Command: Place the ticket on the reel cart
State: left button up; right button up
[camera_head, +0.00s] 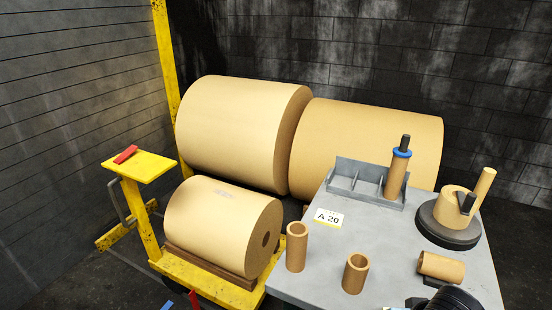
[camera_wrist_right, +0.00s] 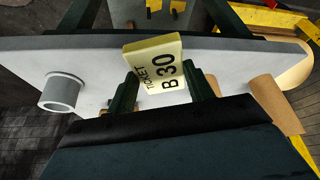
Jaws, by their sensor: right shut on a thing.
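My right gripper (camera_wrist_right: 165,85) is shut on a pale yellow ticket (camera_wrist_right: 153,60) marked "TICKET B 30", seen in the right wrist view between its two dark fingers. In the head view only a dark part of my right arm (camera_head: 452,300) shows at the bottom right; the held ticket cannot be made out there. The yellow reel cart (camera_head: 148,167) stands at the left, with a small shelf on a post and a brown paper reel (camera_head: 222,225) lying on its low deck. A red piece (camera_head: 125,154) lies on the shelf. My left gripper is not in view.
A grey table (camera_head: 390,240) fills the right. On it are an "A 20" card (camera_head: 328,218), several cardboard tubes (camera_head: 297,247), a grey tray (camera_head: 345,180) and a round dark stand (camera_head: 445,230). Two large reels (camera_head: 240,130) stand behind. Yellow parts (camera_wrist_right: 260,15) show top right in the wrist view.

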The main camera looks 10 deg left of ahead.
aim_at(147, 167)
jog(key=u, duration=2.45)
jog(key=i, duration=2.6)
jog(key=z, duration=1.85)
